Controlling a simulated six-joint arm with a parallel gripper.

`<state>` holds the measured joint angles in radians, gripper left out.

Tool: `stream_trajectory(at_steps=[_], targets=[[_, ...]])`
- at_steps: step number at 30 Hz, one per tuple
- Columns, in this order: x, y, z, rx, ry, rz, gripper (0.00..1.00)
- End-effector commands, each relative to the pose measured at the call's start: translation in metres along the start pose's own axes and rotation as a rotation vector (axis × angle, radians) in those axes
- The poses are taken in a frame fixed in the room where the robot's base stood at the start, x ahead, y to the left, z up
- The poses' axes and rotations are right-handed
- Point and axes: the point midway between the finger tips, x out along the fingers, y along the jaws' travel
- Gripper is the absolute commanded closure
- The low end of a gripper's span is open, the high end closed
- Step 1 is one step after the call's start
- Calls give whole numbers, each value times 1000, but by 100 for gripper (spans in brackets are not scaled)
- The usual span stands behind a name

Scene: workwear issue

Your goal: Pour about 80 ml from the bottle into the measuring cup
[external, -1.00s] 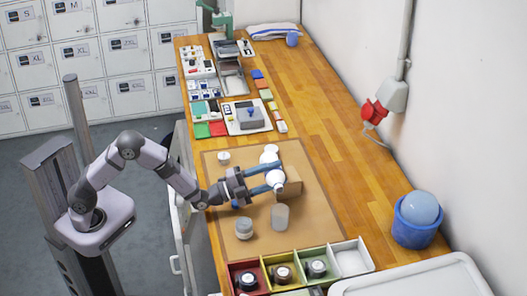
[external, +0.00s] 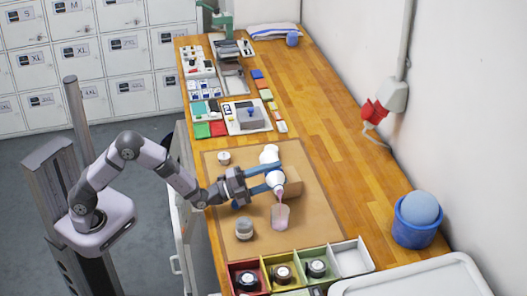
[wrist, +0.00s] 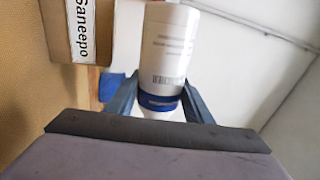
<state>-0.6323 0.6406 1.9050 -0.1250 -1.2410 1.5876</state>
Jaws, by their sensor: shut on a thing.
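A white bottle (external: 270,156) with a blue band is held tilted, mouth down, over the brown mat. It also shows in the wrist view (wrist: 168,48), with a barcode label. My gripper (external: 272,177) is shut on it, with blue fingers on either side. The clear measuring cup (external: 280,216) stands on the mat below the bottle's mouth. A thin pinkish stream runs from the mouth into the cup, and the cup holds some pinkish liquid. Its level marks are too small to read.
A cardboard box (external: 294,184) stands just behind the bottle; its label shows in the wrist view (wrist: 84,18). A grey-lidded jar (external: 245,229) stands left of the cup. A small white round item (external: 224,158) lies on the mat. Coloured bins (external: 333,281) line the front.

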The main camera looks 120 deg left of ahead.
Motion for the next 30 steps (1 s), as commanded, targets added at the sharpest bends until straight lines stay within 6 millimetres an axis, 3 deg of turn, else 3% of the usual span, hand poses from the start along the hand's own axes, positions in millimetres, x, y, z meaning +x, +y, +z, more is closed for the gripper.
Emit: stream_trajectory(at_steps=[30], targets=[[1,-2,16,30,8,-3,84]])
